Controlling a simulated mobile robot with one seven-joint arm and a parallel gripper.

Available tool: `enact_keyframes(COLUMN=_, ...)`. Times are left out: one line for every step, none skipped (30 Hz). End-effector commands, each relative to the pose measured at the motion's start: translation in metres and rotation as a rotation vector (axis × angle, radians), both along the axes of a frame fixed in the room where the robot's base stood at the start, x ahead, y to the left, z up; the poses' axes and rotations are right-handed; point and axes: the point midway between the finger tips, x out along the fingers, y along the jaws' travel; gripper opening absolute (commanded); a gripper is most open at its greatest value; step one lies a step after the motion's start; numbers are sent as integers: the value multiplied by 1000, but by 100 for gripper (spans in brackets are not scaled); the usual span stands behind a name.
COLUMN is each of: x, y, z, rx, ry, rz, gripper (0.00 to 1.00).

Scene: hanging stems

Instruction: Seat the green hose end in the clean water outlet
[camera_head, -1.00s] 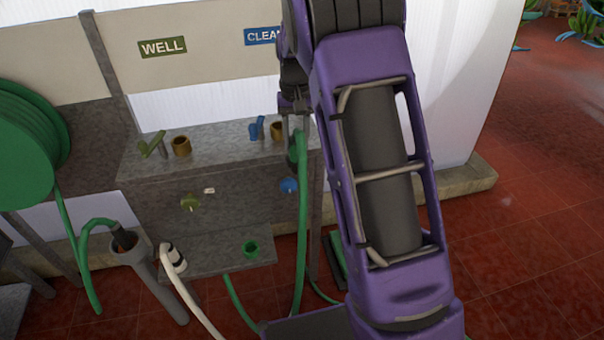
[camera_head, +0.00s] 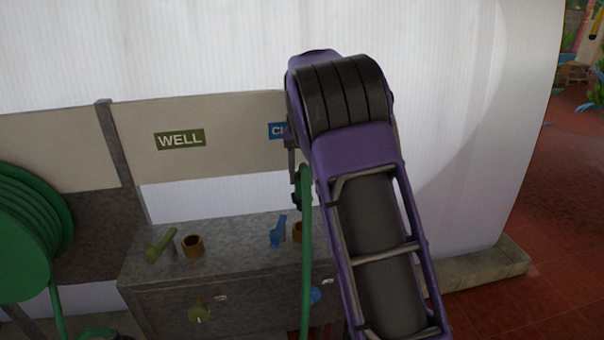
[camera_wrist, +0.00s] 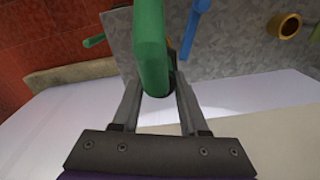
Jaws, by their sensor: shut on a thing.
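My gripper (camera_wrist: 158,95) is shut on the green hose (camera_wrist: 150,40) near its end. In the head view the hose (camera_head: 306,250) hangs down from my gripper (camera_head: 298,188), in front of the bench. The hose end is a dark piece between the fingers, mostly hidden by the hose and my arm. The clean water outlet is a brass ring (camera_head: 298,231) on the bench top, right of a blue lever (camera_head: 278,232) and under the partly covered blue sign (camera_head: 278,131). The hose partly covers this outlet. The gripper and hose end are above it, apart from it.
The well outlet, another brass ring (camera_head: 193,246), stands left beside a green lever (camera_head: 161,245) under the WELL sign (camera_head: 180,139). A green hose reel (camera_head: 30,235) is at far left. A pale back panel (camera_head: 225,150) rises behind the bench (camera_head: 235,285).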

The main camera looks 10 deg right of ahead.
Motion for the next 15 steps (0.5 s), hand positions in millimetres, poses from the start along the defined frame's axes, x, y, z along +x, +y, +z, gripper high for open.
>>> enact_keyframes(x=0, y=0, z=-4, rx=1, ry=2, rz=0, gripper=0)
enact_keyframes(x=-1, y=0, z=-6, rx=1, ry=2, rz=0, gripper=0)
enact_keyframes(x=-1, y=0, z=-9, rx=1, ry=2, rz=0, gripper=0)
enact_keyframes(x=0, y=0, z=-11, rx=0, ry=1, rz=0, gripper=0)
enact_keyframes(x=0, y=0, z=-14, rx=0, ry=1, rz=-1, gripper=0)
enact_keyframes(x=-1, y=0, z=-17, rx=0, ry=1, rz=-1, gripper=0)
enact_keyframes(x=-1, y=0, z=-19, rx=0, ry=1, rz=-1, gripper=0)
enact_keyframes(x=-1, y=0, z=-22, rx=0, ry=1, rz=-1, gripper=0)
enact_keyframes(x=0, y=0, z=-26, rx=0, ry=0, rz=-1, gripper=0)
enact_keyframes(x=0, y=0, z=-29, rx=0, ry=0, rz=-1, gripper=0)
enact_keyframes(x=0, y=0, z=-31, rx=0, ry=1, rz=-1, gripper=0)
enact_keyframes(x=-1, y=0, z=-35, rx=0, ry=1, rz=-1, gripper=0)
enact_keyframes(x=-1, y=0, z=-37, rx=0, ry=1, rz=-1, gripper=0)
enact_keyframes(x=-1, y=0, z=-40, rx=1, ry=2, rz=0, gripper=0)
enact_keyframes(x=-1, y=0, z=-43, rx=0, ry=1, rz=0, gripper=0)
